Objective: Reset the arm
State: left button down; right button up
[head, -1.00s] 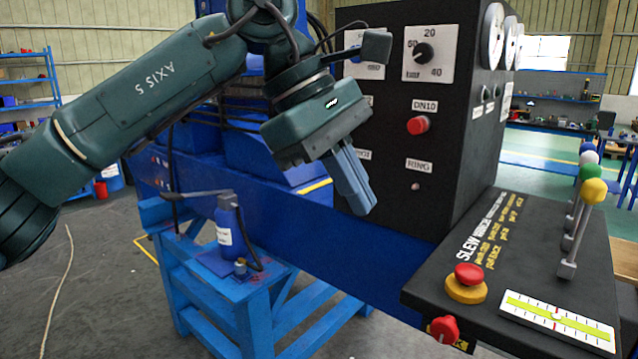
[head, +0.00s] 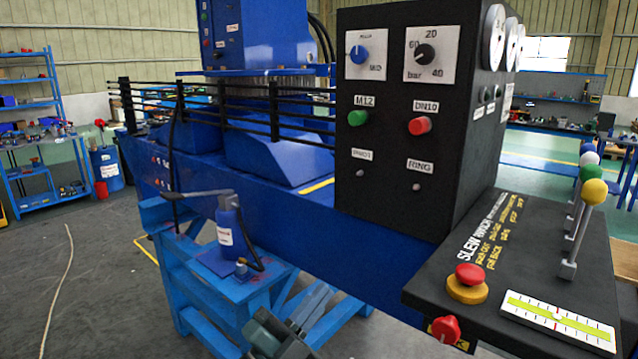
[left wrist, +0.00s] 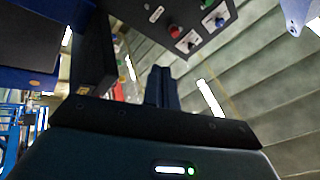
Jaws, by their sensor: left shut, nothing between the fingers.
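My left gripper (head: 312,306) shows at the bottom edge of the head view, in front of the blue stand. Its grey fingers are together with nothing between them, and the rest of the arm is out of the picture. In the left wrist view the same shut fingers (left wrist: 161,86) point away from the camera, clear of any object. My right gripper does not show in either view.
A black control box (head: 385,225) with knobs and buttons stands right of centre. A console (head: 545,255) with levers and a red button juts out at right. A blue stand (head: 215,290) carries a bottle-shaped blue jack (head: 232,235).

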pick_arm(q)
jog(key=s+a+f+n+y, duration=0.1)
jog(key=a+f+n+y, duration=0.25)
jog(key=f+n, duration=0.2)
jog(key=s+a+f+n+y, duration=0.1)
jog(key=a+f+n+y, duration=0.1)
jog(key=f+n+y, duration=0.4)
jog(key=s+a+f+n+g+y, duration=0.2)
jog(key=s+a+f, duration=0.3)
jog(key=s+f, duration=0.4)
jog(key=s+a+f+n+g+y, duration=0.2)
jog(key=s+a+f+n+g, duration=0.2)
jog(key=s+f, duration=0.5)
notch_tip(320, 180, down, 4)
jog(key=shift+s+a+f+n+g+y, duration=0.2)
jog(key=shift+a+n+g+y, duration=0.2)
jog(key=shift+n+g, duration=0.25)
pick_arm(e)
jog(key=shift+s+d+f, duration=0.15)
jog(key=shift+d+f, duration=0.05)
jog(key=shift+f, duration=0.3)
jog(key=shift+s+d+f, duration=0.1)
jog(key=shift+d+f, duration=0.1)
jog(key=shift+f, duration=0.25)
